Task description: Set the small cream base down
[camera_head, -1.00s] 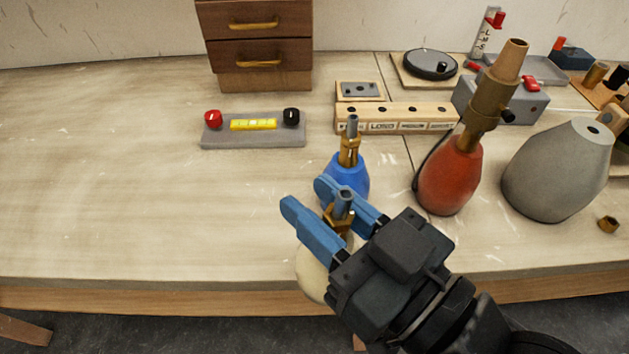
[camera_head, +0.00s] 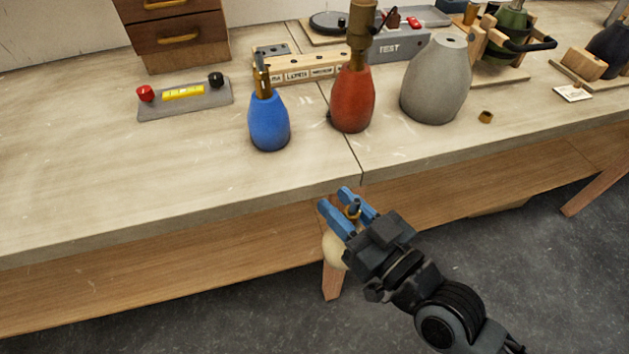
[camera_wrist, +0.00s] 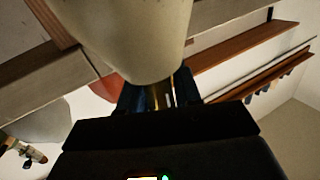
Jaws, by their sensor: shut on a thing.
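My gripper (camera_head: 347,208) is shut on the brass neck of the small cream base (camera_head: 334,251). In the head view the base hangs below the blue fingers, in front of the workbench's front edge and mostly hidden by my gripper. In the wrist view the cream base (camera_wrist: 135,35) fills the top middle, with its brass neck between the fingers. The base is clear of the bench top (camera_head: 200,160) and does not rest on it.
A blue base (camera_head: 270,122), a red base (camera_head: 352,100) and a large grey base (camera_head: 436,82) stand along the bench. A grey block with red and black knobs (camera_head: 185,97) lies at left. A small brass piece (camera_head: 486,117) lies right. The front left bench top is bare.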

